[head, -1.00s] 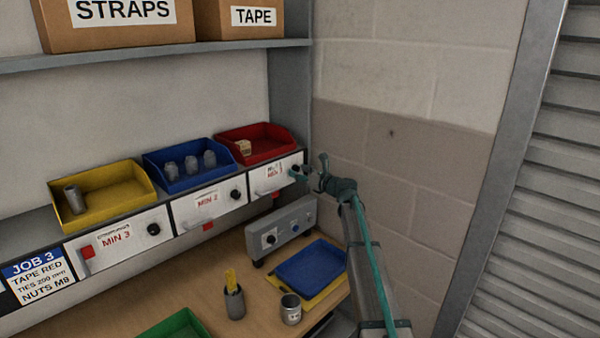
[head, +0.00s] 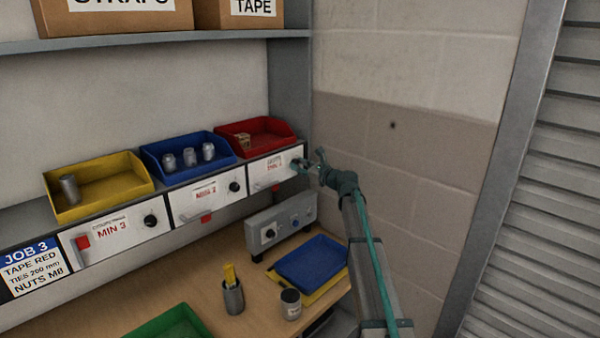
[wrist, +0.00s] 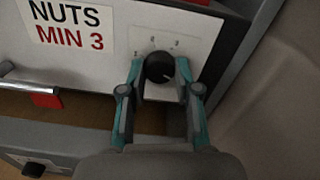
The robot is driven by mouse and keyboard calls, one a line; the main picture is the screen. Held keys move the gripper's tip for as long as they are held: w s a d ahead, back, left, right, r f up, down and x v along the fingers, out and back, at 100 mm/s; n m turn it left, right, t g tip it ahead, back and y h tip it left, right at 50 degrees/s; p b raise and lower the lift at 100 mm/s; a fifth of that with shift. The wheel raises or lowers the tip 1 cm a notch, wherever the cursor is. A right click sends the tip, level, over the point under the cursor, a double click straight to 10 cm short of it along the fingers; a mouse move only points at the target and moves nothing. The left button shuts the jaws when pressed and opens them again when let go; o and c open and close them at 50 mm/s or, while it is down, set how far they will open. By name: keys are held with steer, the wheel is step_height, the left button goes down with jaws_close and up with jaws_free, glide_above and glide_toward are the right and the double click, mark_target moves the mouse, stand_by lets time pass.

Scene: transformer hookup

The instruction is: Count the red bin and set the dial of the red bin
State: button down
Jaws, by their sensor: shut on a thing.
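The red bin (head: 283,134) stands at the right end of the bin row in the head view. One small tan item (head: 243,142) shows inside it, near the left side; part of the floor is hidden by the walls. Below it is a white panel (head: 268,176) whose label reads NUTS MIN 3 in the wrist view (wrist: 67,25).
A blue bin (head: 180,148) with several grey pieces and a yellow bin (head: 115,185) with one grey cylinder stand to the left. Below are a grey control box (head: 282,229), blue tray (head: 310,262), pencil cup (head: 233,296) and can (head: 291,304). A wall (head: 420,150) is close on the right.

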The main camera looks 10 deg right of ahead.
steer(key=shift+r+m+b, duration=0.1)
steer(key=shift+m+b, duration=17.3)
steer(key=shift+b, duration=2.9)
steer(key=c, duration=0.8)
jaws_free()
